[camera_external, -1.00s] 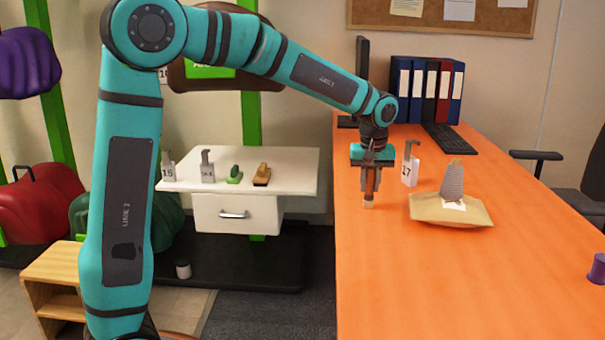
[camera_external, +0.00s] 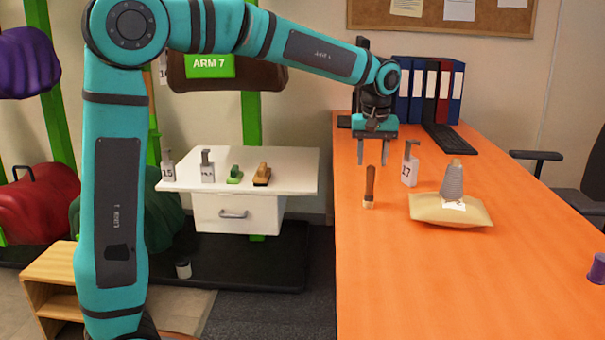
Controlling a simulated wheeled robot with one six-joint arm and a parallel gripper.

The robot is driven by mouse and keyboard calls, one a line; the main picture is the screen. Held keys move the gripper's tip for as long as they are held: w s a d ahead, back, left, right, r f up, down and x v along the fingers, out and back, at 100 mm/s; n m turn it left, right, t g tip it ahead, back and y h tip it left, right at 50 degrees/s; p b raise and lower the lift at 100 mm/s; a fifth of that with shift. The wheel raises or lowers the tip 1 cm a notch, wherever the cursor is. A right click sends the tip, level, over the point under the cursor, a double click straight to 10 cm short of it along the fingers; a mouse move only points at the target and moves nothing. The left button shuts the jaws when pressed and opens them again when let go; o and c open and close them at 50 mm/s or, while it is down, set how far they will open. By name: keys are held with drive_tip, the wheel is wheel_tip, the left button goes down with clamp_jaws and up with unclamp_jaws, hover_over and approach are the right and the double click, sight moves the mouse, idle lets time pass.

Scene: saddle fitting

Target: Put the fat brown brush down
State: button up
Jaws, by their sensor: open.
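The fat brown brush (camera_external: 370,188) stands upright on the orange table, brown handle up and pale bristles down, near the table's left edge. My gripper (camera_external: 375,162) is open and empty. Its fingertips are at about the height of the handle's top or just above it, apart from the brush. My arm reaches in from the left over the white side table.
A tag marked 17 (camera_external: 410,166) stands right of the brush. A tan pouch (camera_external: 425,211) with a grey cone (camera_external: 453,181) lies further right.

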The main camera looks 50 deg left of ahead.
drive_tip(key=shift+s+d+r, duration=0.15)
drive_tip(key=shift+r, duration=2)
drive_tip(key=s+a+r+m+t, duration=0.2)
drive_tip(key=s+r+t, duration=0.3)
drive_tip(key=s, duration=0.6)
drive_tip(key=s+a+r+m+t, duration=0.2)
drive_tip(key=s+r+m+t, duration=0.2)
drive_tip(key=s, duration=0.7)
drive_tip(key=s+a+r+m+t+h, duration=0.1)
drive_tip(key=s+a+r+m+t, duration=0.1)
drive_tip(key=s+r+t, duration=0.5)
drive_tip(key=shift+s+a+r+m, duration=0.25)
drive_tip(key=shift+s+r+m, duration=0.4)
drive_tip(key=shift+s, duration=1.95)
drive_tip(key=shift+r, duration=0.1)
